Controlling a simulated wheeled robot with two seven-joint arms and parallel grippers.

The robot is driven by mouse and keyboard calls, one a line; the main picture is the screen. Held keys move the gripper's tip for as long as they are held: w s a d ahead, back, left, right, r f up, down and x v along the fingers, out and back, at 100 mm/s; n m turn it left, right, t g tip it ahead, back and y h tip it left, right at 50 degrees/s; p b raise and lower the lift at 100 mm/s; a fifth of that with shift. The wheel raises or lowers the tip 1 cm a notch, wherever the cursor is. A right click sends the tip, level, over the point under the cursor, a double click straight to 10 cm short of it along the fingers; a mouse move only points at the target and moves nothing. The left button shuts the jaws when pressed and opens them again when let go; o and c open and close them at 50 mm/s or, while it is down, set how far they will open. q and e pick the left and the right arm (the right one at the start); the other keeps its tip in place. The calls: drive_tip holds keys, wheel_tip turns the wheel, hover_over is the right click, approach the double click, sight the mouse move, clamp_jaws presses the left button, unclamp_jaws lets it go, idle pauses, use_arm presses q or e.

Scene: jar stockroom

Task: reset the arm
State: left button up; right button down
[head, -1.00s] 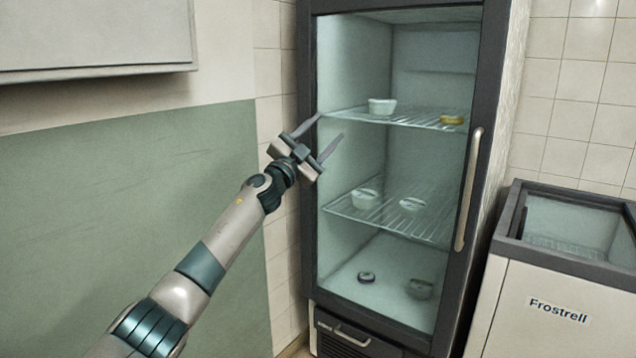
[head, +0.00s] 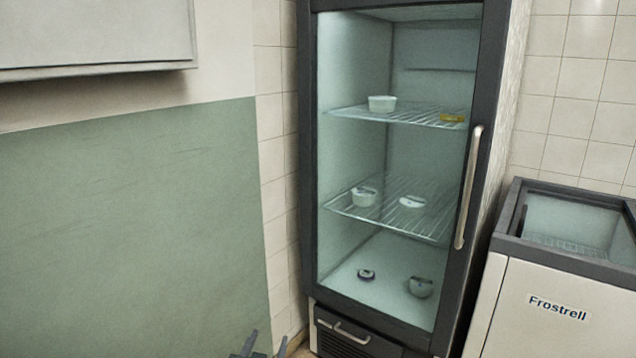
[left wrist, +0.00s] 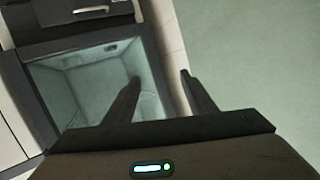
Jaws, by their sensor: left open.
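My left gripper (head: 262,343) shows only as dark fingertips at the bottom edge of the head view, low in front of the wall and left of the fridge. In the left wrist view its two fingers (left wrist: 160,95) stand apart with nothing between them. The rest of the left arm is out of the head view. My right gripper is in neither view.
A glass-door fridge (head: 307,200) with a long handle (head: 468,188) stands ahead, holding several small tubs on its shelves. A chest freezer (head: 535,305) marked Frostrell stands at right. A grey cabinet (head: 95,35) hangs at upper left above the green wall (head: 130,230).

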use_arm(q)
drive_tip(key=s+a+f+n+g, duration=0.1)
drive_tip(key=s+a+f+g, duration=0.25)
drive_tip(key=s+f, duration=0.8)
drive_tip(key=s+a+f+g, duration=0.1)
drive_tip(key=s+f+g, duration=0.25)
drive_tip(key=s, duration=1.35)
drive_tip(key=s+a+f+g, duration=0.2)
drive_tip(key=s+g, duration=0.2)
drive_tip(key=s, duration=1.3)
wheel_tip(320, 180, down, 17)
drive_tip(key=t+p, duration=0.1)
drive_tip(key=p, duration=1.2)
drive_tip(key=shift+a+m, duration=0.15)
drive_tip(key=shift+m, duration=0.15)
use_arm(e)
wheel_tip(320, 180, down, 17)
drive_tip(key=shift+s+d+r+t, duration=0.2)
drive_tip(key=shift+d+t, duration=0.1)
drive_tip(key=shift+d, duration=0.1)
use_arm(q)
drive_tip(key=shift+w, duration=0.1)
